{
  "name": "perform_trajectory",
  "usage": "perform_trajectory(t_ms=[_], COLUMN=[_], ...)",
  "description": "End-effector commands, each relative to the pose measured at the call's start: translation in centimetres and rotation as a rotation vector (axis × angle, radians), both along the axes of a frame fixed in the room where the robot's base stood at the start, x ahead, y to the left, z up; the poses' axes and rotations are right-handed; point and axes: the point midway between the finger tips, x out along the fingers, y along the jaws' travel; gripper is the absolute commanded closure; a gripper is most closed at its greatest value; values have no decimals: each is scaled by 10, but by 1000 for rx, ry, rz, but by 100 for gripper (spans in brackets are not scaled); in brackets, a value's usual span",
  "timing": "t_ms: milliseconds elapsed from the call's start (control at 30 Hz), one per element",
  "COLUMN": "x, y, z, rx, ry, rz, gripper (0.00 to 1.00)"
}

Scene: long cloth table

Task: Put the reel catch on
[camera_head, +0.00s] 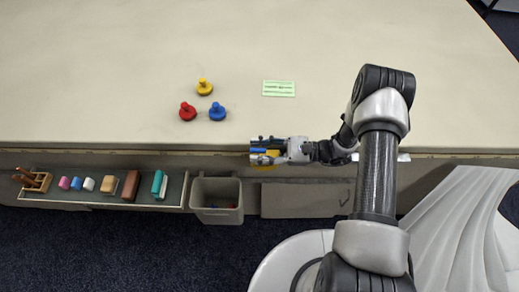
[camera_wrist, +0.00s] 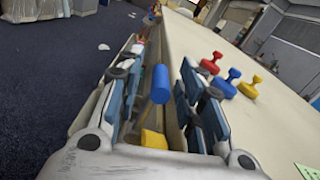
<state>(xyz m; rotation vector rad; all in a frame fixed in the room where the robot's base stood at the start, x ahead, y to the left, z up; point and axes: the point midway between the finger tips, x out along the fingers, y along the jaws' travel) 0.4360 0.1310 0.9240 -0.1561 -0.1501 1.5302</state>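My gripper (camera_head: 262,152) is at the front edge of the long table, fingers pointing left. In the wrist view its fingers (camera_wrist: 160,95) stand apart. A blue cylinder (camera_wrist: 160,84) shows between them, with visible gaps on both sides. A yellow piece (camera_wrist: 153,139) is lower down between the fingers; its yellow edge also shows under the gripper in the head view (camera_head: 262,161). The fingers partly hide both pieces, and I cannot tell whether they are joined. I cannot tell for certain which part is the reel catch.
Red (camera_head: 187,111), yellow (camera_head: 204,87) and blue (camera_head: 217,111) knobbed pieces stand on the cloth table (camera_head: 120,60). A green card (camera_head: 278,88) lies to their right. Below the front edge are a shelf (camera_head: 178,189) with several small blocks and a grey bin (camera_head: 216,214).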

Motion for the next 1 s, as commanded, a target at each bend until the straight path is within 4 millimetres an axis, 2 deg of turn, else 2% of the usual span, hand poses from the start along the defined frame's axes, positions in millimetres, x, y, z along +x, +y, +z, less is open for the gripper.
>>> perform_trajectory(t_ms=[233, 733, 1000], x=[0, 0, 1], y=[0, 0, 0], z=[0, 0, 0], rx=[0, 0, 0], ry=[0, -1, -3], rz=[0, 0, -1], gripper=[67, 100, 100])
